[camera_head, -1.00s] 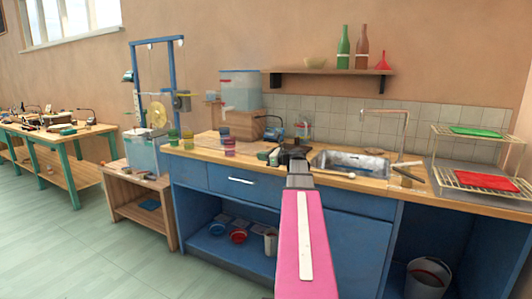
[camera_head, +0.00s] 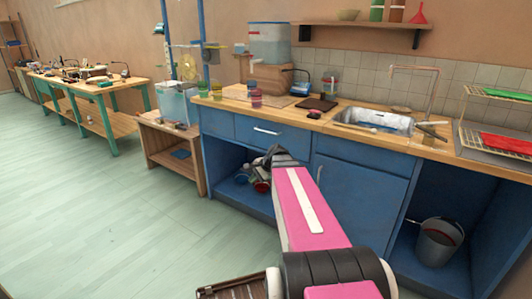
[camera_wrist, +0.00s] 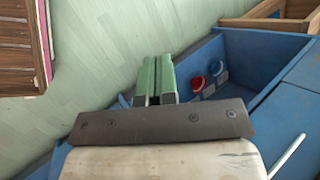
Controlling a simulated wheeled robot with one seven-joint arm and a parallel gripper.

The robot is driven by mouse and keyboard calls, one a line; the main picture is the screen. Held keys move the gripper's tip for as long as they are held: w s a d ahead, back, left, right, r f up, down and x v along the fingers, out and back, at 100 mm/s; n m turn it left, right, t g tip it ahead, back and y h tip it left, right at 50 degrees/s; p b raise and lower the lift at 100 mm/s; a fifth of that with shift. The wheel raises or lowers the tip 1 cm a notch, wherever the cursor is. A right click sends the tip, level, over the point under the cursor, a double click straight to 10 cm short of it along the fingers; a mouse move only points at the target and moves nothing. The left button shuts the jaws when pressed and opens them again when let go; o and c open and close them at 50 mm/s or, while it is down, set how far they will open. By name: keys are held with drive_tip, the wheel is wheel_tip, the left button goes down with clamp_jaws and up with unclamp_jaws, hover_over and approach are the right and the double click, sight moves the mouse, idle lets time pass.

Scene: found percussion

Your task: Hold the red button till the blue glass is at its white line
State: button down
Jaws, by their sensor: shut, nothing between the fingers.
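My gripper (camera_wrist: 157,78) has green fingers held together, with nothing between them. In the head view it is at the end of my pink arm, in front of the open lower shelf of the blue cabinet (camera_head: 285,133). A round red thing (camera_wrist: 197,84) and a round blue thing (camera_wrist: 216,68) sit on that shelf, right of the fingers in the wrist view and apart from them. I cannot tell whether the red one is the button. Small coloured glasses stand on the counter: green (camera_head: 203,90), yellow-green (camera_head: 217,92) and pink (camera_head: 256,99). No blue glass or white line is clearly made out.
A clear water tank (camera_head: 270,42) stands on a wooden block at the back. A sink (camera_head: 372,121), a rack with a red tray (camera_head: 507,145) and a grey bucket (camera_head: 438,241) are at the right. A low wooden stand (camera_head: 172,150) is left of the cabinet. Open floor lies left.

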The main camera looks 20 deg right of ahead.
drive_tip(key=s+a+f+n+g+h, duration=0.2)
drive_tip(key=s+a+f+n+h, duration=0.1)
drive_tip(key=s+f+n, duration=0.2)
drive_tip(key=s+a+f+n+g+h, duration=0.2)
drive_tip(key=s+a+f+n+h, duration=0.1)
drive_tip(key=s+f+n, duration=0.2)
drive_tip(key=s+n, duration=0.2)
drive_tip(key=s, duration=0.2)
drive_tip(key=shift+s+a+f, duration=0.15)
drive_tip(key=shift+f, duration=0.2)
